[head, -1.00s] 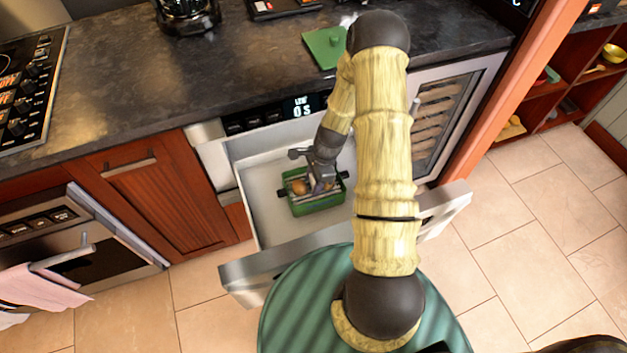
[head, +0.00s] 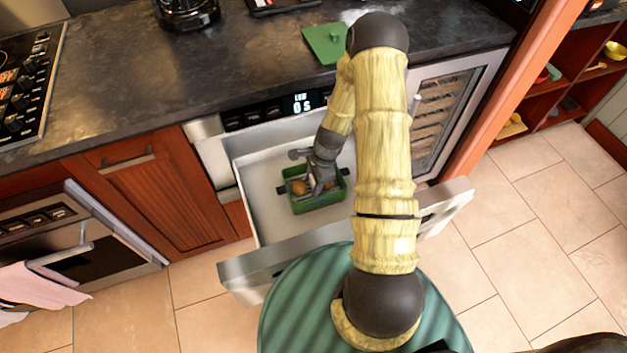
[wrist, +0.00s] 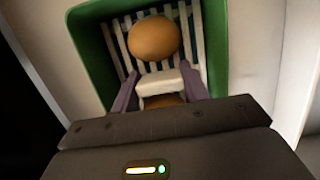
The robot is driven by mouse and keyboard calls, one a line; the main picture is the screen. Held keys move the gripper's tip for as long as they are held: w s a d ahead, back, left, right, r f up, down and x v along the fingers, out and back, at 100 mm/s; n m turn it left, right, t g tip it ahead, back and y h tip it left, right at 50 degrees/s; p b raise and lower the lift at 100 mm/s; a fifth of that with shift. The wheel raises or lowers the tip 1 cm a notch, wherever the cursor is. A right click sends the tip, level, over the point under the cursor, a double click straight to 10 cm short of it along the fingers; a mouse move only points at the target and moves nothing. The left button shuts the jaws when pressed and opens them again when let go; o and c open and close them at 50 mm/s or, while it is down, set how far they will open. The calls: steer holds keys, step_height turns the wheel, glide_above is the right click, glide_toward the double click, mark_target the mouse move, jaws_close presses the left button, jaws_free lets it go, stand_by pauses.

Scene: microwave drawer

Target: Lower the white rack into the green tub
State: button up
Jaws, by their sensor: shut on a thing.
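The green tub (head: 318,204) sits in the open drawer, and its rim also shows in the wrist view (wrist: 88,40). The white slatted rack (wrist: 197,42) is within the tub's walls and looks roughly level. Whether it touches the tub's floor is hidden. A round brown, egg-like thing (wrist: 154,39) lies on the rack, and part of another shows below the rack's middle bar. My gripper (wrist: 162,80) points down into the tub, its purple fingers shut on the rack's white middle bar (wrist: 170,82). In the head view, my gripper (head: 319,188) partly hides the rack.
The drawer (head: 265,205) is pulled out, with bare floor around the tub and raised walls. The dark counter (head: 200,75) is above and behind it. A green square piece (head: 324,42) lies on the counter.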

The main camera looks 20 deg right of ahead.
stand_by(0.3)
steer(key=o, duration=1.6)
steer(key=shift+c, duration=0.2)
steer(key=shift+a+r+p+v, duration=0.1)
steer(key=shift+a+p+v, duration=0.25)
steer(key=shift+p+v, duration=1)
steer(key=shift+a+r+p+v, duration=0.1)
steer(key=shift+a+p+v, duration=0.25)
steer(key=shift+p+v, duration=1)
steer(key=shift+a+r+p+v, duration=0.1)
steer(key=shift+a+p+v, duration=0.25)
steer(key=shift+p+v, duration=1)
steer(key=shift+r+b, duration=0.3)
steer(key=shift+b, duration=0.05)
